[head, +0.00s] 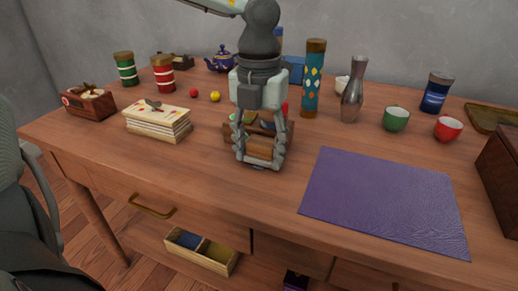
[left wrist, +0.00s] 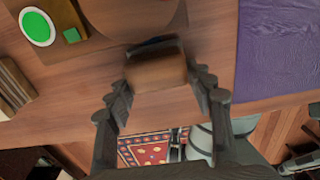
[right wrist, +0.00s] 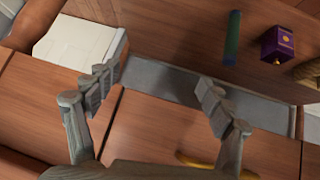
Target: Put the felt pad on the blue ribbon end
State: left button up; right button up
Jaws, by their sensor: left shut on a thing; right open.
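My left gripper (head: 259,158) is shut on a small brown block-like thing (left wrist: 157,70), above the table near its front edge. The thing sits between the fingers in the left wrist view. A wooden compartment box (head: 230,131) stands just behind the gripper, which partly hides it. A green disc (left wrist: 37,27) and a small green square (left wrist: 71,36) show there in the left wrist view. I cannot make out the felt pad or the blue ribbon end for certain. My right gripper (right wrist: 160,86) is open and empty, in front of the desk's drawer fronts.
A purple mat (head: 385,200) lies right of the left gripper. A stacked cream block (head: 158,124) is to its left; a patterned cylinder (head: 313,80) and silver vase (head: 353,95) stand behind. An open drawer (head: 225,265) is below. A purple box (right wrist: 283,45) shows in the right wrist view.

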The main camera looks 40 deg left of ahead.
aim_at(259, 145)
pick_arm(q)
jog(key=shift+f, duration=0.15)
jog(key=o, duration=1.3)
jog(key=shift+c, duration=0.2)
pick_arm(e)
jog(key=shift+w+a+r+t, duration=0.6)
jog(key=shift+w+a+r, duration=0.2)
jog(key=shift+a, duration=0.1)
pick_arm(q)
jog(key=shift+r, duration=0.55)
notch_tip(259, 145, up, 11)
jog(key=p, duration=0.1)
jog(key=shift+r, duration=0.15)
pick_arm(e)
jog(key=s+d+f+g+h, duration=0.1)
jog(key=s+d+f+g, duration=0.2)
jog(key=s+d, duration=0.2)
jog(key=shift+s+f+g, duration=0.15)
jog(key=shift+f+g, duration=0.15)
jog(key=shift+f, duration=0.05)
